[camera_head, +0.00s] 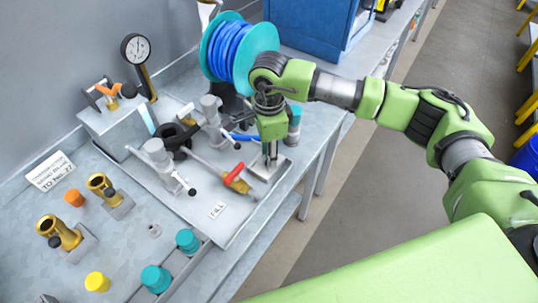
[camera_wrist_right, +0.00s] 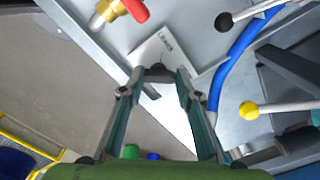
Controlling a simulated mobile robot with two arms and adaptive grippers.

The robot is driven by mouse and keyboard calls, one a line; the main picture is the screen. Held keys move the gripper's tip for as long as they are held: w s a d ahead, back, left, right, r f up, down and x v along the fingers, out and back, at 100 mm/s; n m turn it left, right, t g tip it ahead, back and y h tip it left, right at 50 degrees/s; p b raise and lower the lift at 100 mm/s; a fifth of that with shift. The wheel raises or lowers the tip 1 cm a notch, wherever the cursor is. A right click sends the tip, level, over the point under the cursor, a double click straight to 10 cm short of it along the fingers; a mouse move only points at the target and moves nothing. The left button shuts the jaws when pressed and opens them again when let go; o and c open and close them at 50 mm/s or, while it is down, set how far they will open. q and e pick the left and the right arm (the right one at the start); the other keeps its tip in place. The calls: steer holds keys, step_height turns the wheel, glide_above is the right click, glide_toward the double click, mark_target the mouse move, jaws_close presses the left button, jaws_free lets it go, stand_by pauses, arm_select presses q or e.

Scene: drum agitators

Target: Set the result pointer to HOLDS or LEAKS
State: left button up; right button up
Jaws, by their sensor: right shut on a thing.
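A pale result plate (camera_head: 262,172) lies on the grey board near the bench's front edge. It also shows in the wrist view (camera_wrist_right: 148,50), with small dark lettering near its far edge that is hard to read. My right gripper (camera_head: 270,160) points down over this plate. In the wrist view its fingertips (camera_wrist_right: 159,73) are closed on a small dark piece (camera_wrist_right: 158,70) at the plate, which appears to be the pointer's knob. The fingers hide most of it, so I cannot tell which way the pointer faces. My left gripper is not in view.
A red-handled brass valve (camera_head: 236,178) is close to the left of my right gripper. A blue hose (camera_wrist_right: 236,62) and a yellow-knobbed lever (camera_wrist_right: 250,110) are beside it. A blue hose reel (camera_head: 238,52) stands behind. A pressure gauge (camera_head: 136,48) is farther left.

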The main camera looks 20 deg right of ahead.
stand_by(0.3)
steer(key=o, duration=1.1)
steer(key=shift+r, duration=0.1)
step_height(320, 180, up, 12)
steer(key=shift+f, duration=0.1)
